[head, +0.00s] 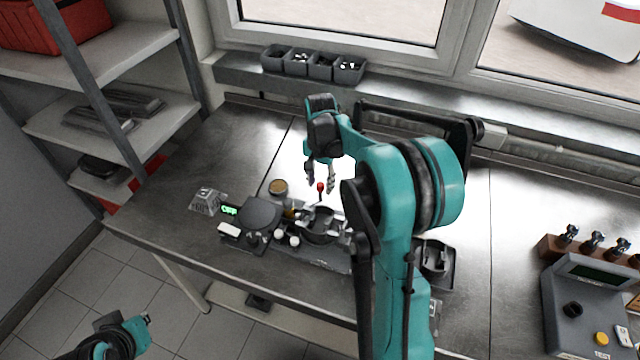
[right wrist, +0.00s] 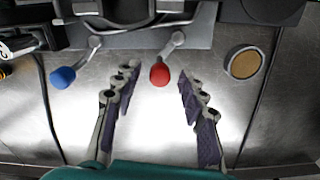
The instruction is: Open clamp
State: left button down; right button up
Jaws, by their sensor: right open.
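The clamp fixture (head: 318,226) stands on the metal workbench. Its lever with a red knob (head: 320,187) points up from it, and the red knob also shows in the right wrist view (right wrist: 160,75). A second lever with a blue knob (right wrist: 63,77) sits to the left in that view. My right gripper (head: 321,186) is open, above the bench by the red knob. In the right wrist view its two fingers (right wrist: 157,92) lie on either side of the red knob, without visible contact.
A round tin (head: 278,187) stands left of the red knob. A scale (head: 258,213) with a green display is left of the fixture. Small bins (head: 314,64) line the window sill. A grey control box (head: 590,310) is at far right. The left bench top is clear.

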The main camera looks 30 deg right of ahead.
jog(key=shift+f, duration=0.1)
grip_shut()
dwell(0.3)
jog(key=shift+w+a+n+p, duration=0.35)
jog(key=shift+w+a+n, duration=0.3)
jog(key=shift+n, duration=2)
jog(key=shift+w+a+n+p, duration=0.35)
jog(key=shift+w+a+n, duration=0.3)
jog(key=shift+n, duration=2.05)
jog(key=shift+w+a+n+p, duration=0.35)
jog(key=shift+w+a+n, duration=0.25)
jog(key=shift+n, duration=2.05)
jog(key=shift+w+d, duration=0.1)
